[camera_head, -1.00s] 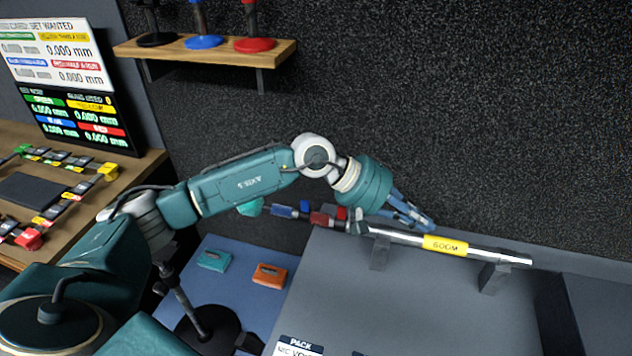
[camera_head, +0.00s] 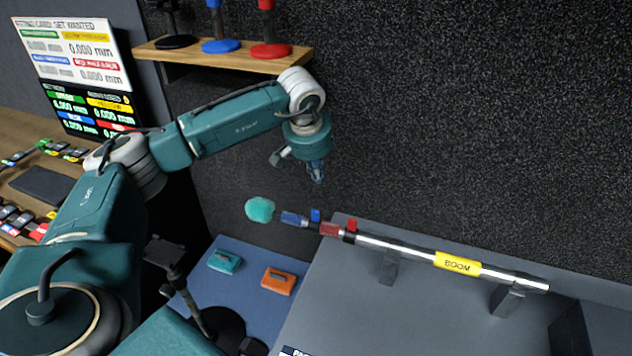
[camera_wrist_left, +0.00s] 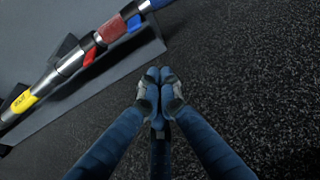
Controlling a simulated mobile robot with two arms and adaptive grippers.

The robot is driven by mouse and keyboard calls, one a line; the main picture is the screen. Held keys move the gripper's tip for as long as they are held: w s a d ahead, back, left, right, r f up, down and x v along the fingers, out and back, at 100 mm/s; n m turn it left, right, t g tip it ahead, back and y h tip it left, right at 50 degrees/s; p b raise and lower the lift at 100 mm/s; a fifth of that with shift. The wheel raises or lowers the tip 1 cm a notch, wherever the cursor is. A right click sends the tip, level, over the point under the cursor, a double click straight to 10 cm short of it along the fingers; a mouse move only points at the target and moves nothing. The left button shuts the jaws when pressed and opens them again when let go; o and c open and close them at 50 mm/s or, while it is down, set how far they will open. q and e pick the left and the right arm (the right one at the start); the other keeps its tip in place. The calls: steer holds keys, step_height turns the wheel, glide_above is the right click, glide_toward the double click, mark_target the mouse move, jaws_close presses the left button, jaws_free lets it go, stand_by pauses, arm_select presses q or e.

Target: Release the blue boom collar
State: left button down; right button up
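The boom pole lies along the grey case, with a yellow BOOM label (camera_head: 457,263) and a teal foam tip (camera_head: 260,209). Its blue collar (camera_head: 293,219) is near the tip, with a blue tab (camera_head: 315,214) standing up beside it. A red collar (camera_head: 330,229) and red tab (camera_head: 351,225) sit further along. The left wrist view shows the blue tab (camera_wrist_left: 134,22) and the red collar (camera_wrist_left: 113,30); the blue collar is at the top edge. My left gripper (camera_head: 317,180) is above the pole, apart from it. Its fingertips meet, empty, in the left wrist view (camera_wrist_left: 160,78). My right gripper is out of view.
A wooden shelf (camera_head: 190,58) with coloured stands hangs on the dark wall above. Two brackets (camera_head: 389,268) hold the pole over the grey case top (camera_head: 350,300). A teal box (camera_head: 224,261) and an orange box (camera_head: 278,281) lie on a blue surface.

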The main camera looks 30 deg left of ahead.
mark_target(315, 215)
arm_select(q)
step_height(315, 215, down, 8)
steer(key=s+p, duration=0.1)
steer(key=p, duration=0.4)
steer(key=shift+s+d, duration=0.15)
steer(key=shift+f, duration=0.1)
